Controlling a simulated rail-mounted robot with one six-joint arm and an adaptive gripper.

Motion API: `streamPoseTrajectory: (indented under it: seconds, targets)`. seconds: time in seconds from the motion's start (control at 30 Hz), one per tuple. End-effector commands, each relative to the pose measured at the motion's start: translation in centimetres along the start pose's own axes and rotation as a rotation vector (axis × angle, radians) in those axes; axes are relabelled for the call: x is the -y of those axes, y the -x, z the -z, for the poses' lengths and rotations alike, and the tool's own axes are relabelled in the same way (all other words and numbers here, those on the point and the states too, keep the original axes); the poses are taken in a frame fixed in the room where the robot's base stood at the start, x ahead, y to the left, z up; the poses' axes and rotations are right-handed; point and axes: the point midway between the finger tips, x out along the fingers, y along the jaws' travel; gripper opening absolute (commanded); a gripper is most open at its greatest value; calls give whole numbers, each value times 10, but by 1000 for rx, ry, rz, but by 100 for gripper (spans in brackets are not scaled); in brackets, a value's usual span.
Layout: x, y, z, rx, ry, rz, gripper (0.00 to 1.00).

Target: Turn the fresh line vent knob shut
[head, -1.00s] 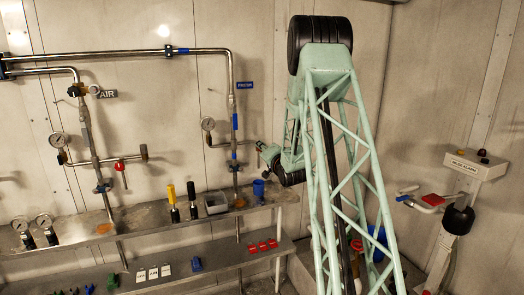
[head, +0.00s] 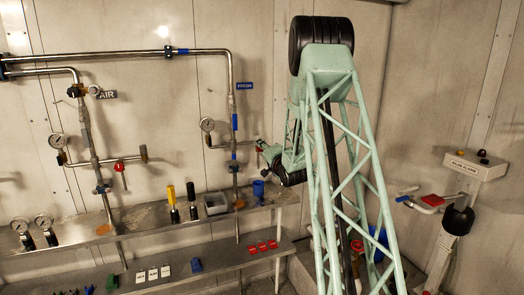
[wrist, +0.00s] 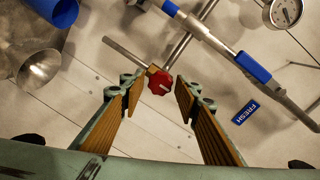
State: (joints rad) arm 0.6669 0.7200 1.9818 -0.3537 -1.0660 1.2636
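The red vent knob (wrist: 160,82) sits on a brass fitting at the end of a short stub on the fresh line pipe (wrist: 180,45) in the wrist view. My gripper (wrist: 158,82) is open, with one ribbed finger pad on each side of the knob. A gap shows on both sides, and neither pad appears to touch it. A blue FRESH label (wrist: 244,112) is on the wall to the right. In the head view my gripper (head: 264,150) is small beside the fresh line pipe (head: 234,140), and its fingers are hard to make out.
A pressure gauge (wrist: 284,12) and blue-banded pipe (wrist: 252,66) lie to the upper right in the wrist view. A blue cup (wrist: 54,8) and a metal funnel (wrist: 40,66) are at upper left. Below the pipes, a shelf (head: 150,222) holds tools and a tray (head: 215,204).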

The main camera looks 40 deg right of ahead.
Motion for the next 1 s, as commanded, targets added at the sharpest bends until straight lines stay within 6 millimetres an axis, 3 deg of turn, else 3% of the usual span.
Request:
streamPoseTrajectory:
  seconds: [0.57,1.0]
  targets:
    - [0,7,0,0,1,0,34]
    - [0,59,1,0,1,0,34]
